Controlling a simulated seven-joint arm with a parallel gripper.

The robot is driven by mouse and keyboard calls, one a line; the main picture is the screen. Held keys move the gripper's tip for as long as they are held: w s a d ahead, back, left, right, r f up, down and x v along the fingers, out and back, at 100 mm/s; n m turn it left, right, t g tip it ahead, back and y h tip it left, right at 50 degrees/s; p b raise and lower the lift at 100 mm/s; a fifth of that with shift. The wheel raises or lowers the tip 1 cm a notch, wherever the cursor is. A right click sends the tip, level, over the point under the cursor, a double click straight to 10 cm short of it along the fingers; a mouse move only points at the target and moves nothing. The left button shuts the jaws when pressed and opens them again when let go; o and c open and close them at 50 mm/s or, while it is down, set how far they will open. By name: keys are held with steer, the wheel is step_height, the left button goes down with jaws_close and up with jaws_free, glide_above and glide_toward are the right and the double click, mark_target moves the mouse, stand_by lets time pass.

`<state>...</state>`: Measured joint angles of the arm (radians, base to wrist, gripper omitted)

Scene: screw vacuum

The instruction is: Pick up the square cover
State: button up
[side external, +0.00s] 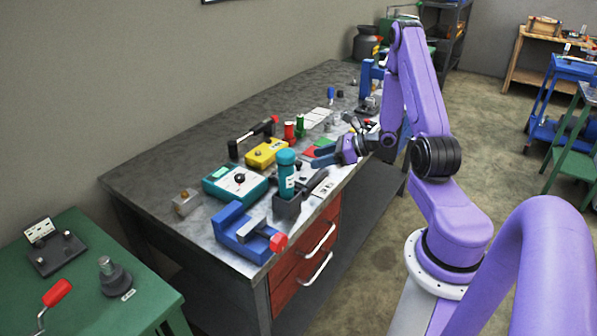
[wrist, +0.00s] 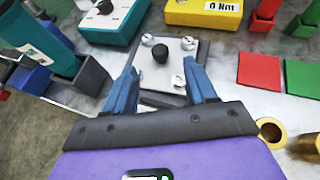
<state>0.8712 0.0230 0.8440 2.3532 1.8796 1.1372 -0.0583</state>
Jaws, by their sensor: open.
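The square cover (wrist: 163,76) is a grey plate with a black knob in its middle and silver screws near its corners. It lies on the bench in the upper middle of the wrist view, ahead of my gripper. My gripper (wrist: 160,68) is open, its two blue fingers spread to the left and right of the cover's near part. Nothing is held between them. In the side view my gripper (side external: 322,158) is low over the bench near its front edge. I cannot clearly make out the cover there.
A teal box (wrist: 113,17) and a yellow box (wrist: 203,10) stand beyond the cover. A teal bottle (side external: 286,172) in a dark holder and a blue vise (side external: 240,228) are nearby. Red (wrist: 260,70) and green (wrist: 302,76) plates lie right. Brass parts (wrist: 272,132) sit close by my gripper.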

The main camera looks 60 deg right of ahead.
mark_target(301, 162)
steer(key=shift+x, duration=2.7)
steer(key=shift+r, duration=0.1)
jaws_close()
